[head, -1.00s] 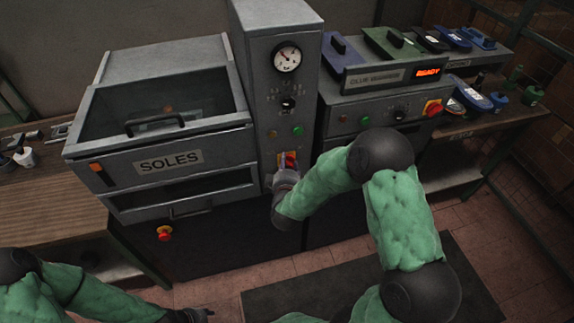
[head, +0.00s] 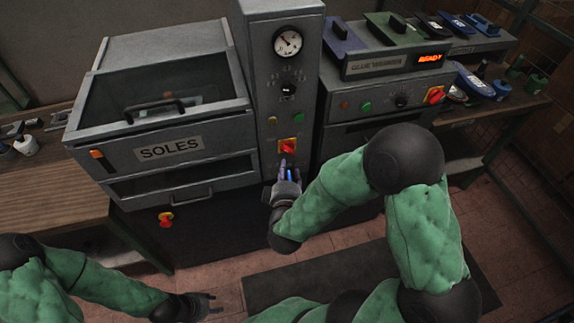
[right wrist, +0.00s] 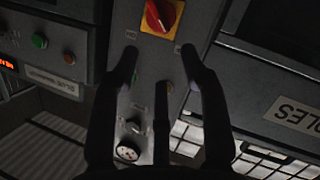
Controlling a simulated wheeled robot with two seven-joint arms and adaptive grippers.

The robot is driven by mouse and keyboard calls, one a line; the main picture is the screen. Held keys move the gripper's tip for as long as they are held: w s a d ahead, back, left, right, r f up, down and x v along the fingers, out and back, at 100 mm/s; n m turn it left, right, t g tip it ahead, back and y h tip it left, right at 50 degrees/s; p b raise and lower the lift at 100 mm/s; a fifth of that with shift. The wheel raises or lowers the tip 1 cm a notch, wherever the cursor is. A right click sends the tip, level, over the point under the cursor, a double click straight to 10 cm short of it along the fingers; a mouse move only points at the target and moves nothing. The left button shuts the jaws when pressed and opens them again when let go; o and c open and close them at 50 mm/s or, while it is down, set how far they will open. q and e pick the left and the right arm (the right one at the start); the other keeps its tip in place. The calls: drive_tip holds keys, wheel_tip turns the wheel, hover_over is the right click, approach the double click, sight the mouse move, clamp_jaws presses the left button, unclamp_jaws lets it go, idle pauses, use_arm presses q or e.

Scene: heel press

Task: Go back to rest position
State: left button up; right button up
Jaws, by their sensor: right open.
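My right gripper (head: 287,172) is in front of the grey control column (head: 268,100), just below the red rotary switch on a yellow plate (head: 288,147). It is open and empty. My left gripper (head: 205,303) is low at the bottom of the head view, away from the machines. It is too small and dark there to tell its opening.
The SOLES cabinet (head: 170,150) stands left of the column, with a red knob (head: 166,218) below it. The glue warmer (head: 385,65) at right reads READY. A wooden bench (head: 50,205) is at left. A dark mat (head: 290,283) lies on the tiled floor.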

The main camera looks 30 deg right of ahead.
drive_tip(key=shift+s+a, duration=0.15)
drive_tip(key=shift+s, duration=0.15)
idle(0.4)
drive_tip(key=s+a+f+m+g+y, duration=0.2)
drive_tip(key=s+a+f+g+y, duration=0.25)
drive_tip(key=f, duration=0.75)
drive_tip(key=s+a+f+m+g+y, duration=0.1)
drive_tip(key=a+f+m+g+y, duration=0.15)
drive_tip(key=a+f+y, duration=0.5)
drive_tip(key=s+a+f+m+g, duration=0.1)
drive_tip(key=s+a+f+g, duration=0.3)
drive_tip(key=s+f, duration=0.5)
drive_tip(key=shift+s+f+g+h, duration=0.25)
drive_tip(key=shift+f+g+h, duration=0.1)
drive_tip(key=shift+g, duration=0.35)
drive_tip(key=shift+m, duration=0.25)
drive_tip(key=shift+c, duration=0.3)
